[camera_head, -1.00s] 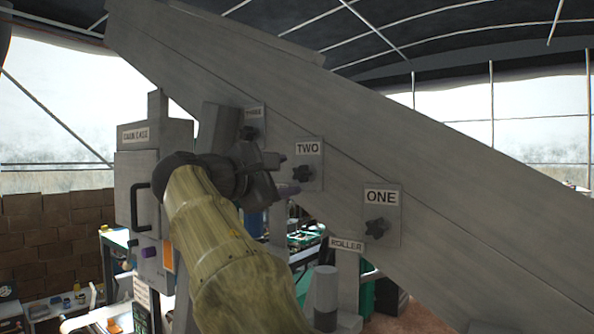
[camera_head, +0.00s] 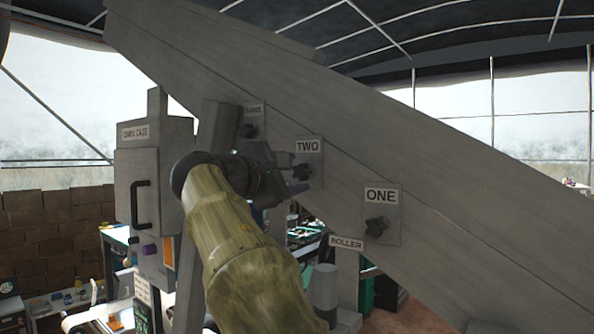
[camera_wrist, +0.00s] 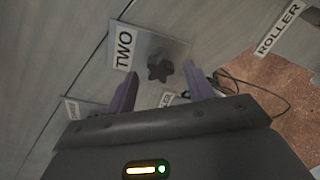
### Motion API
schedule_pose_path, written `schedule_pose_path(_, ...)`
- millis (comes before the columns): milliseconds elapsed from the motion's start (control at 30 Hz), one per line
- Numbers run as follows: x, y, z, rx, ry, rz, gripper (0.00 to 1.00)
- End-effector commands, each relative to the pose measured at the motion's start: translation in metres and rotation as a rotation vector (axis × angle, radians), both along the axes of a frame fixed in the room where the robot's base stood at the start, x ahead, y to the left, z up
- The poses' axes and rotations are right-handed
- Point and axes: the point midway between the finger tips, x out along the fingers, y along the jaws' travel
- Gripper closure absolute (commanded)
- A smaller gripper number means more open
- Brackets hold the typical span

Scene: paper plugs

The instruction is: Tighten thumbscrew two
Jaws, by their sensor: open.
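Thumbscrew two (camera_head: 302,172) is a dark star-shaped knob on a grey plate under the label TWO, on the side of the sloping grey beam (camera_head: 400,130). In the wrist view the knob (camera_wrist: 160,68) shows whole, ahead of and between the two purple-grey fingers. My gripper (camera_head: 294,180) is open, its fingertips close to the knob at its left in the head view. In the wrist view the gripper (camera_wrist: 160,92) has a finger on each side with empty space between. I cannot tell whether a fingertip touches the plate.
Thumbscrew one (camera_head: 376,227) sits lower right on the beam, and thumbscrew three (camera_head: 249,131) upper left. A ROLLER label (camera_head: 346,244) is below. A grey chain case (camera_head: 150,190) with a black handle stands left of my arm.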

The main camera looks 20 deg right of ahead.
Motion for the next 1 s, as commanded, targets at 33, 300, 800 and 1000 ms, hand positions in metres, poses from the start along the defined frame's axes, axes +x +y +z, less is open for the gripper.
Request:
schedule_pose_path(33, 0.0013, -0.0023, 0.0004, 0.0, 0.0, -0.002, 0.47)
schedule_pose_path(300, 0.0071, -0.0105, 0.0005, 0.0, 0.0, -0.001, 0.47)
schedule_pose_path(800, 0.0076, -0.0113, 0.0001, 0.0, 0.0, -0.001, 0.9)
schedule_pose_path(1000, 0.0075, -0.0112, 0.0, 0.0, 0.0, -0.001, 0.9)
